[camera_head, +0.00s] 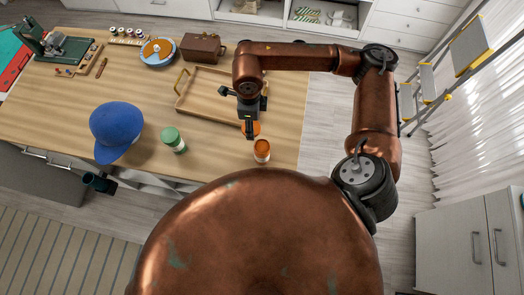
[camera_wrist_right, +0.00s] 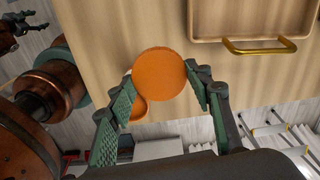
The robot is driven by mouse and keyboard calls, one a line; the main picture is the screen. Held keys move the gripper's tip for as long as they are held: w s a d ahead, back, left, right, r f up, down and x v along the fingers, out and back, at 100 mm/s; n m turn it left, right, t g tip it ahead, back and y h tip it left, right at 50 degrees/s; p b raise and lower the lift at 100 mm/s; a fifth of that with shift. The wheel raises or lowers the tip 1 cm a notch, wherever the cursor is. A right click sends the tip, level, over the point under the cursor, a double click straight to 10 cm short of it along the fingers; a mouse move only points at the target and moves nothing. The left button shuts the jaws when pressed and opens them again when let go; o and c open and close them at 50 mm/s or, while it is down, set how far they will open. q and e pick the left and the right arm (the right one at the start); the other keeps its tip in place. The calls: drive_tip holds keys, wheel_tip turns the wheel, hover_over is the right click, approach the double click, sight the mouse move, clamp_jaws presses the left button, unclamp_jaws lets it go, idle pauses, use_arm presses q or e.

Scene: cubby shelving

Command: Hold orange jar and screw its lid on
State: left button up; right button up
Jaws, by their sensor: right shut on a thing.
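The orange jar (camera_head: 262,153) stands upright on the table near its front right corner, with a pale band on its side. The round orange lid (camera_head: 257,127) is apart from it, just behind it. My right gripper (camera_head: 250,125) points down and is shut on the lid. In the right wrist view the lid (camera_wrist_right: 160,75) sits between the fingertips and faces the camera. It hides most of the jar (camera_wrist_right: 137,110), which shows at its lower left. My left gripper (camera_head: 98,183) is low, in front of the table's edge, away from the jar; its jaws are unclear.
A green-lidded jar (camera_head: 173,140) and a blue cap (camera_head: 117,130) stand left of the orange jar. A wooden tray (camera_head: 190,108) with brass handles lies behind. A brown box (camera_head: 202,47), a blue plate (camera_head: 158,52) and small jars line the back. Bare table surrounds the orange jar.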

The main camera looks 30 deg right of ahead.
drive_tip(key=w+a+n+b, duration=0.1)
drive_tip(key=a+n, duration=1.1)
drive_tip(key=n, duration=1.3)
drive_tip(key=shift+w+a, duration=0.2)
drive_tip(key=shift+w, duration=0.2)
drive_tip(key=shift+r, duration=0.1)
